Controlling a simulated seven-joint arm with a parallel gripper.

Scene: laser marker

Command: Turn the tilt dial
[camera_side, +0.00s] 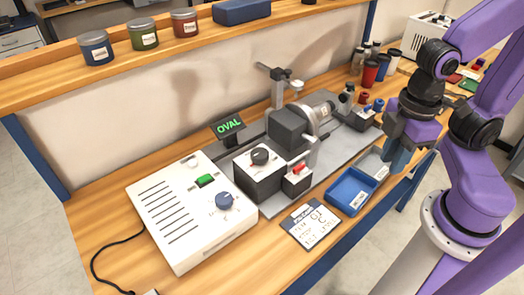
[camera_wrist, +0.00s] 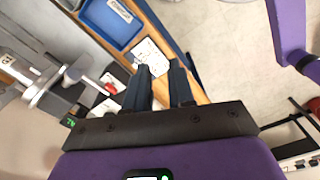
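Two dials show in the side view, and I cannot read which is the tilt dial. A black dial (camera_side: 260,157) sits on top of a black and white block (camera_side: 257,182) in front of the green "OVAL" display (camera_side: 229,127). A blue dial (camera_side: 224,200) sits on the white control box (camera_side: 178,222), near a green switch (camera_side: 205,181). My gripper (camera_side: 399,165) is at the right, over the bench's front edge, well apart from both dials. In the wrist view its two fingers (camera_wrist: 160,70) are apart with nothing between them. Neither dial is clearly visible there.
A marking fixture (camera_side: 292,129) and upright post (camera_side: 277,88) stand behind the black dial. A red-handled block (camera_side: 297,178) is beside it. A blue tray (camera_side: 351,191) and handwritten card (camera_side: 311,225) lie between my gripper and the dials. Jars stand on a shelf (camera_side: 180,48).

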